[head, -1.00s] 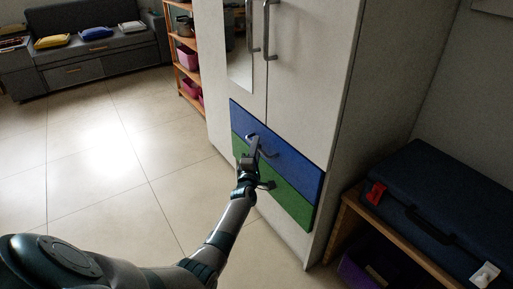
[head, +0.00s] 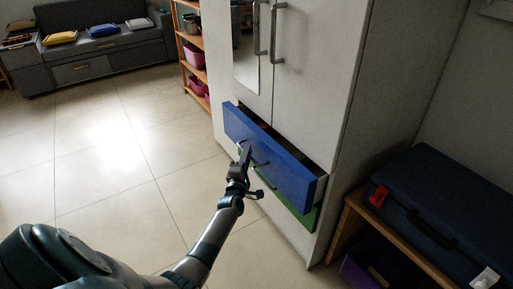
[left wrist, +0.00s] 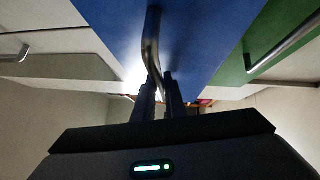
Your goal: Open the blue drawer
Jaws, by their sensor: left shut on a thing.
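The blue drawer (head: 270,155) is in the white wardrobe and stands partly out, with a dark gap showing along its top edge. Its front also fills the upper middle of the left wrist view (left wrist: 200,35). My left gripper (head: 243,158) is at the drawer's front. In the left wrist view its fingers (left wrist: 158,95) are shut on the drawer's metal handle (left wrist: 151,45). The green drawer (head: 300,217) below is shut and partly hidden by the blue one; its handle (left wrist: 283,47) shows in the left wrist view. My right gripper is not in view.
The white wardrobe (head: 318,80) has tall doors above the drawers. A dark blue suitcase (head: 440,205) lies on a wooden bench (head: 352,205) at the right. A wooden shelf (head: 190,65) and grey sofa (head: 100,60) stand behind. The tiled floor (head: 120,150) at left is clear.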

